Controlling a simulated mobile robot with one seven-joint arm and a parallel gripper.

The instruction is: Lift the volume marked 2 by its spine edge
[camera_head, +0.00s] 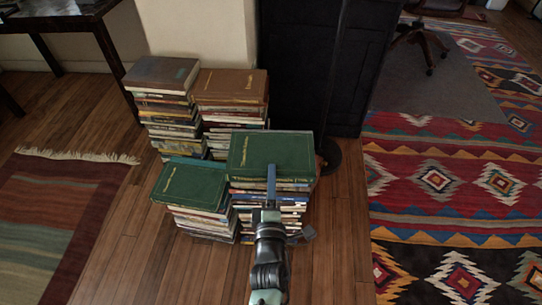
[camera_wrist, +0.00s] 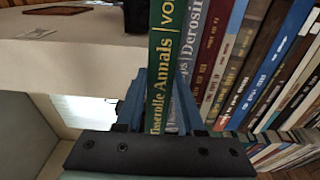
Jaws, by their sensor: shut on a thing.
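A large green book (camera_head: 285,150) with gold lettering lies on top of the front right stack. My gripper (camera_head: 271,178) reaches over its front edge, with one blue finger on its cover. The gripper is shut on this green book. Another green book (camera_head: 190,186) lies on top of the lower front left stack. Its cover lettering is too small to read.
Two more stacks stand behind, topped by a dark book (camera_head: 161,73) and a brown book (camera_head: 230,85). A black cabinet (camera_head: 320,65) is close behind. Patterned rugs (camera_head: 455,190) lie right and left (camera_head: 60,210). Bare wooden floor (camera_head: 120,260) is in front.

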